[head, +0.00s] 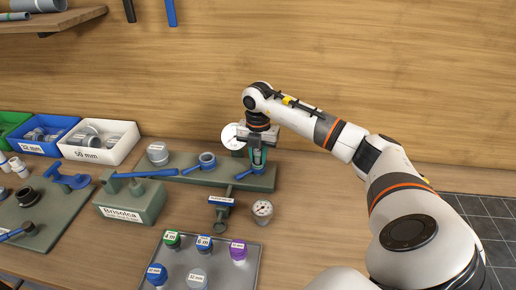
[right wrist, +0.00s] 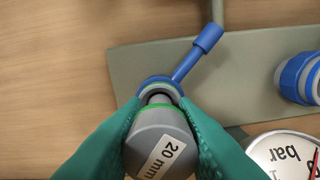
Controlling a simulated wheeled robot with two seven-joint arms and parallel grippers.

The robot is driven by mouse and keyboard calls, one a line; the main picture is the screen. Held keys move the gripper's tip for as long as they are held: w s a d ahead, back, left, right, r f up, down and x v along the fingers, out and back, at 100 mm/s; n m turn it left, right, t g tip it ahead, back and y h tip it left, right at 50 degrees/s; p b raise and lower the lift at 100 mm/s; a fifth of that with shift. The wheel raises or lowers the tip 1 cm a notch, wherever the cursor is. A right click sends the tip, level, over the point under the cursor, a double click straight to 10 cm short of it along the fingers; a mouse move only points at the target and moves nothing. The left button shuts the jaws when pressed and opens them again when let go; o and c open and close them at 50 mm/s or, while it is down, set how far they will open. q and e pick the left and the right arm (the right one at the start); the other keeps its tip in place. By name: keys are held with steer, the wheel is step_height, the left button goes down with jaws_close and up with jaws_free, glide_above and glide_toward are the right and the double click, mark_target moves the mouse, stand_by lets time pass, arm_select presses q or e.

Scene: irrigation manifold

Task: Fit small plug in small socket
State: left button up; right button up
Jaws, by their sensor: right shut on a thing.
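My right gripper (head: 258,158) is shut on the small plug, a grey piece with a green ring and a "20 mm" label; the plug shows between the teal fingers in the right wrist view (right wrist: 158,140). The small socket (right wrist: 158,88) is a blue ring with a blue lever at the right end of the green manifold block (head: 180,172). The plug's front end is over the socket's opening and overlaps it in the right wrist view. I cannot tell how deep it sits. My left gripper is not in view.
A larger blue socket (head: 207,160) stands left on the block. A white dial (head: 230,137) is close behind the gripper; another gauge (head: 262,208) is in front. A grey tray (head: 222,279) holds several coloured caps. Bins (head: 102,150) stand at left. The table right of the block is clear.

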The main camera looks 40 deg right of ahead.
steer(key=shift+f, duration=0.3)
